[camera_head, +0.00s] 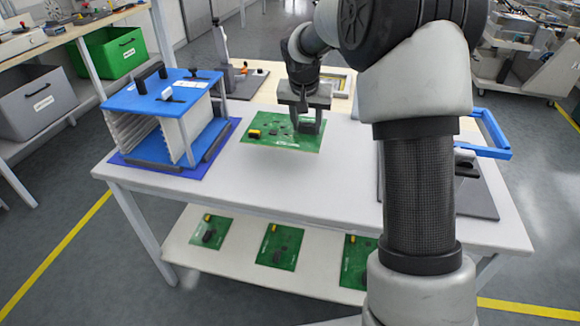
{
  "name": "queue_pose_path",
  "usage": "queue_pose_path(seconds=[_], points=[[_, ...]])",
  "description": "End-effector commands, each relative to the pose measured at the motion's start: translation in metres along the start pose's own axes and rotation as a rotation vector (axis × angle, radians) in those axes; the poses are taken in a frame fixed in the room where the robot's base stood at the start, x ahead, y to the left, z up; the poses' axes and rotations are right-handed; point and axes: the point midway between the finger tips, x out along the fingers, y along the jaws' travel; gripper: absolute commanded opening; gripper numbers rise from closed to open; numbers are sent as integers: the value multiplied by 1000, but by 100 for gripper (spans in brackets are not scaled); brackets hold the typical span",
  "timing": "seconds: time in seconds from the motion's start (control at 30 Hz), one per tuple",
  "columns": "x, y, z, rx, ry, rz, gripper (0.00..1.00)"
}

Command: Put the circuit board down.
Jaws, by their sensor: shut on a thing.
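A green circuit board (268,136) with a yellow connector and dark components is over the middle of the white table (255,180). My gripper (308,122) is above the board's right part with its fingers pointing down, shut on the board. The board looks roughly level. Whether it touches the table or hangs just above it, I cannot tell. My arm hides part of the table's right side.
A blue-topped rack (163,95) stands on the table's left on a blue mat. A blue frame (493,132) is at the right. More green boards (281,247) lie on the lower shelf. The table's front middle is clear.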

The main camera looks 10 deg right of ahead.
Motion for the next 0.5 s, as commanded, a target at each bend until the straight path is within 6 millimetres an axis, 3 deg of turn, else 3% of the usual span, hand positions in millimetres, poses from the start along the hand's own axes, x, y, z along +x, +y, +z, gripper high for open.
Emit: queue_pose_path(seconds=[0.5], points=[[65, 0, 26, 3, -1, 1, 5]])
